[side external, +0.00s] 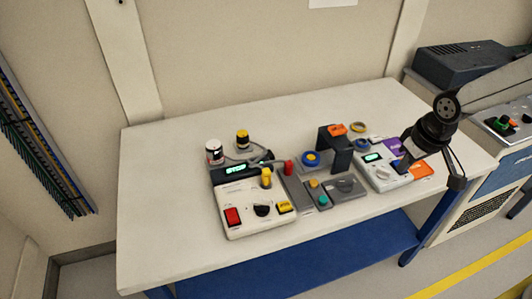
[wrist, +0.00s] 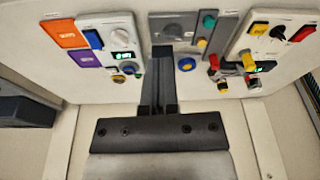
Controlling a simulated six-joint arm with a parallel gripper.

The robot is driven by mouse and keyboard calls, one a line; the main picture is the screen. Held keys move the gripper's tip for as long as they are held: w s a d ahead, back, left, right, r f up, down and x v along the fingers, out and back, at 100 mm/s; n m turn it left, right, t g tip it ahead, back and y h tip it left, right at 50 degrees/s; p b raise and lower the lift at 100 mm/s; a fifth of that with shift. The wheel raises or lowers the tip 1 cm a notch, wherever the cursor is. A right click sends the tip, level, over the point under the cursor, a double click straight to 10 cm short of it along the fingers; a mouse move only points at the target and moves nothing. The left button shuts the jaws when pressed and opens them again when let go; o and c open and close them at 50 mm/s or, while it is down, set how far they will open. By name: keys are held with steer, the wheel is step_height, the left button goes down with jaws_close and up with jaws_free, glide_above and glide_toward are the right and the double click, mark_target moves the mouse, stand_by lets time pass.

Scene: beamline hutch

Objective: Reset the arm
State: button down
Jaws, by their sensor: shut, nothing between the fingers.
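My gripper (side external: 404,160) hangs above the right part of the workbench in the side external view, below my black wrist. Its narrow fingers point down and left toward the panels, apart from the bench. In the wrist view my gripper (wrist: 162,54) reaches up from the bottom centre, its fingers shut together with nothing between them. It covers part of the middle panel and what stands behind it. The black wrist hides part of the right-hand panel and the bench's right end in the side external view.
The bench (side external: 160,190) carries a white panel (side external: 240,222) with red and yellow controls, a grey middle panel (side external: 318,205), a dark arch (side external: 342,160) and a white right-hand panel (side external: 378,183). Purple (wrist: 88,55) and orange (wrist: 65,30) patches lie beside it. The bench's left end is clear.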

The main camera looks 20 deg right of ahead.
steer(key=s+d+m, duration=0.1)
steer(key=s+d, duration=0.3)
steer(key=s, duration=0.3)
steer(key=shift+s+d+f, duration=0.15)
steer(key=shift+s+f, duration=0.2)
steer(key=shift+s, duration=0.05)
